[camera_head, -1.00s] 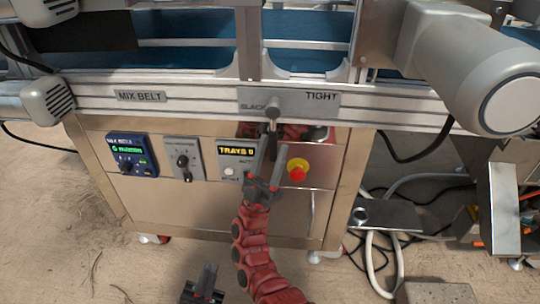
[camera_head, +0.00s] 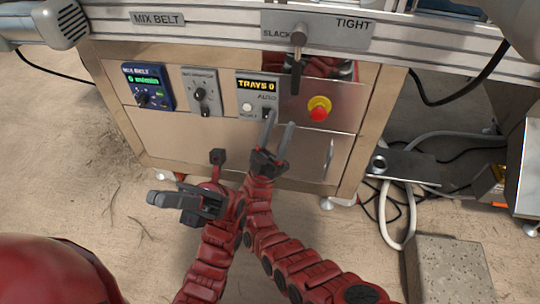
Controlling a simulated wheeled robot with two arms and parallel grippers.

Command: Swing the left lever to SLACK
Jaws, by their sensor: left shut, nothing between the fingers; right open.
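A lever (camera_head: 295,75) with a dark handle hangs almost straight down from its pivot on a grey plate (camera_head: 317,42) on the machine's rail. The plate reads SLACK left of the pivot and TIGHT further right. It is the only lever with these labels in view. My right gripper (camera_head: 279,130) is open and empty below the lever, in front of the cabinet, its fingers pointing up, apart from the lever. My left gripper (camera_head: 157,199) is shut and empty, lower left of the cabinet front, pointing left. Nothing hides the lever's handle.
The cabinet front carries a blue MIX BELT controller (camera_head: 147,87), a grey knob panel (camera_head: 201,93), a TRAYS display panel (camera_head: 258,93) and a red emergency button (camera_head: 319,111) right below the lever. A concrete block (camera_head: 447,270) and cables lie on the right floor.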

